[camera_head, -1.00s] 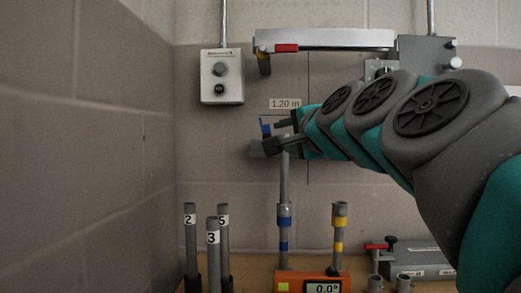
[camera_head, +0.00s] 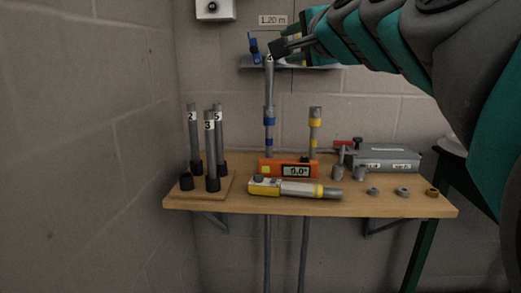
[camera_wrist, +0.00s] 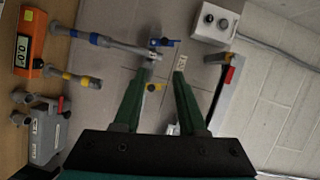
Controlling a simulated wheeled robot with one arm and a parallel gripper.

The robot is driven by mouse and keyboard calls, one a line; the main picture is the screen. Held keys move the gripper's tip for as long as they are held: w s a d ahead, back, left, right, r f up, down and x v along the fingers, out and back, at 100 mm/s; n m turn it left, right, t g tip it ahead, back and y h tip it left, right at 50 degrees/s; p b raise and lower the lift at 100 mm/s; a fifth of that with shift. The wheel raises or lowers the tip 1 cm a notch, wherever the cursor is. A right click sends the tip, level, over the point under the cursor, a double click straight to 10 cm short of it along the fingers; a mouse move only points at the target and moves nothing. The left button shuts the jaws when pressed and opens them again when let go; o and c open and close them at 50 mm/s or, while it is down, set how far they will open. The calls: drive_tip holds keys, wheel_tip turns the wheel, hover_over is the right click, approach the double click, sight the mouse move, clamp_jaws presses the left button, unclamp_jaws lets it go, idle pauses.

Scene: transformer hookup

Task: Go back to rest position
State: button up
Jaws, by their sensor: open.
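My gripper (camera_head: 288,52) is at the upper middle of the head view, in front of the wall bracket (camera_head: 326,67) and close to the top of the grey pipe with blue bands (camera_head: 269,92). In the wrist view its two green fingers (camera_wrist: 163,70) are apart with nothing visibly held between them. The blue handle (camera_head: 254,46) shows just left of the gripper; it also shows beyond the fingers in the wrist view (camera_wrist: 160,42). I cannot tell whether any finger touches the pipe. My arm reaches in from the right and hides part of the wall.
A wooden bench (camera_head: 300,206) carries an orange level (camera_head: 275,168), a yellow-and-grey tool (camera_head: 295,188), a yellow-banded pipe (camera_head: 314,130) and a grey box (camera_head: 388,158). Numbered tubes (camera_head: 211,150) stand at its left. A switch box (camera_head: 215,8) hangs on the wall.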

drive_tip(key=s+d+f+n+g+h, duration=0.1)
drive_tip(key=s+f+n+g, duration=0.3)
drive_tip(key=f, duration=1.2)
drive_tip(key=s+d+f+n+g+h, duration=0.15)
drive_tip(key=s+f+g, duration=0.4)
drive_tip(key=f, duration=1.05)
drive_tip(key=s+d+f+n+g+h, duration=0.1)
drive_tip(key=s+d+f+n+g, duration=0.2)
drive_tip(key=s+f, duration=0.6)
drive_tip(key=s+d+f+n+g+h, duration=0.2)
drive_tip(key=s+f, duration=0.8)
drive_tip(key=s, duration=0.6)
drive_tip(key=d+n+g, duration=0.1)
drive_tip(key=n+g, duration=0.1)
drive_tip(key=g, duration=0.1)
drive_tip(key=shift+d+f+g, duration=0.3)
drive_tip(key=shift+d+g, duration=0.05)
drive_tip(key=shift+d, duration=0.05)
